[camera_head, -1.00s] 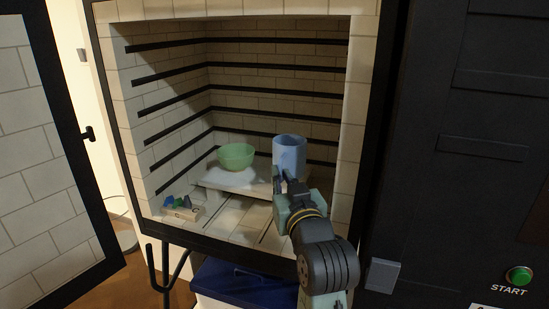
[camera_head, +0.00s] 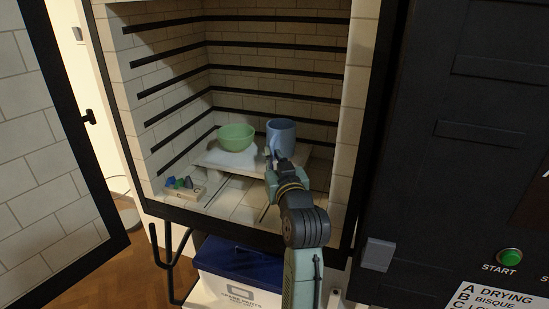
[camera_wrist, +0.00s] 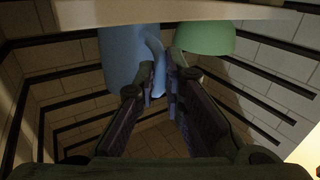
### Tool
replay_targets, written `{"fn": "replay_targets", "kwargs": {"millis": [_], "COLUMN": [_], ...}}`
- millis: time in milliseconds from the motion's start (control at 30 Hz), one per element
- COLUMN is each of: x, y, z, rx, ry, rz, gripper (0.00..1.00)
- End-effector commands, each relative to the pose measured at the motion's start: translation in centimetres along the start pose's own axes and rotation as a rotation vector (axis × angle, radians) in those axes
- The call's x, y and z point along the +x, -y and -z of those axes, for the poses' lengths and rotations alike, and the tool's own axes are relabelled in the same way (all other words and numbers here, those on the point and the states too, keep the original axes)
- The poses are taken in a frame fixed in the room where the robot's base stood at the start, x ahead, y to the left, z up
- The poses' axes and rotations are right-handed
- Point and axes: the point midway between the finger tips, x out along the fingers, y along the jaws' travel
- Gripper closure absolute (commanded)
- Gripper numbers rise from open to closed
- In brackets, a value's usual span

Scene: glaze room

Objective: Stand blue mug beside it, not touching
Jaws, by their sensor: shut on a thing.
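The blue mug (camera_head: 285,137) is upright at the right part of the pale shelf (camera_head: 214,159) inside the kiln. My gripper (camera_head: 271,158) is shut on its handle, which shows between the fingers in the wrist view (camera_wrist: 160,78). The green bowl (camera_head: 236,139) sits on the shelf to the mug's left, with a narrow gap between them. In the wrist view, the mug (camera_wrist: 122,60) and the bowl (camera_wrist: 205,38) also look apart. I cannot tell whether the mug's base touches the shelf; the shelf edge (camera_wrist: 150,12) hides it in the wrist view.
A small block with coloured cones (camera_head: 186,188) lies on the kiln floor at left. Brick walls with dark ledges enclose the shelf. The kiln door (camera_head: 55,150) stands open at left. A blue-lidded box (camera_head: 240,262) is below the kiln.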

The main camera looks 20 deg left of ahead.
Motion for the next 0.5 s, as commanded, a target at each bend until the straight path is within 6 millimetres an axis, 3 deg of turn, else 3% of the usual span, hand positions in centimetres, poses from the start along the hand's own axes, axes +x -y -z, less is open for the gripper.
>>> {"fn": "replay_targets", "kwargs": {"millis": [200,233,500], "x": [-0.04,-0.01,-0.01], "y": [0.0,0.0,0.0], "z": [-0.45,-0.4,-0.38], "rx": [-0.001,0.0,0.0], "ry": [-0.002,0.0,0.0], "rz": [0.0,0.0,0.0], "gripper": [1.0,0.88,0.7]}}
